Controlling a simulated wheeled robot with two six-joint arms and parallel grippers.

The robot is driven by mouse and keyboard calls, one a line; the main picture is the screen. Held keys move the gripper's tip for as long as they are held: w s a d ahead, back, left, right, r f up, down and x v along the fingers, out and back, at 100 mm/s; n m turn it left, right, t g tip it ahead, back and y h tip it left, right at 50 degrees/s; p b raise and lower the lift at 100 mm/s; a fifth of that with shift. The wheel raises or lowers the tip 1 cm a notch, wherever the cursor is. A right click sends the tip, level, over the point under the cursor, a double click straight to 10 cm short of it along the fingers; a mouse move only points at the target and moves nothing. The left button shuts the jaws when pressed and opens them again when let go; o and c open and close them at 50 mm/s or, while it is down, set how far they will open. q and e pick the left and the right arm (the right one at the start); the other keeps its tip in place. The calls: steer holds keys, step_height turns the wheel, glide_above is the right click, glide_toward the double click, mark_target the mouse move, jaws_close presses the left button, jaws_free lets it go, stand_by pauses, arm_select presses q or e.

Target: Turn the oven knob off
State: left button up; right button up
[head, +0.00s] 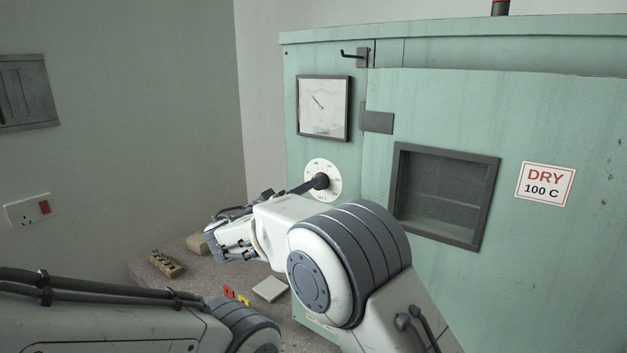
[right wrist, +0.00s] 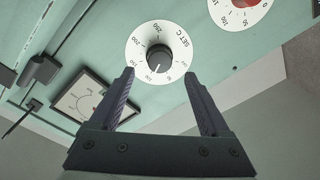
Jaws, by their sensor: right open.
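The oven knob (head: 321,181) is black, on a round white dial on the green oven front, below a square gauge. In the right wrist view the knob (right wrist: 160,58) is in full view on its dial marked "SET C", with a white mark towards the gripper's side; the number it meets is unclear. My right gripper (right wrist: 159,74) is open, its fingertips on either side of the knob's near side, with gaps and nothing held. In the head view its dark finger (head: 303,187) reaches the dial. My left gripper is out of view.
A second dial with a red centre (right wrist: 243,4) is partly cut off. The gauge (head: 324,107), a hook (head: 357,56) and a dark door latch (head: 377,118) are near the knob. Small items, including a wooden block holder (head: 166,264), lie on the bench.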

steer(key=shift+p+x, duration=1.2)
steer(key=shift+x, duration=1.75)
steer(key=shift+a, duration=0.1)
jaws_close()
steer(key=shift+f, duration=0.1)
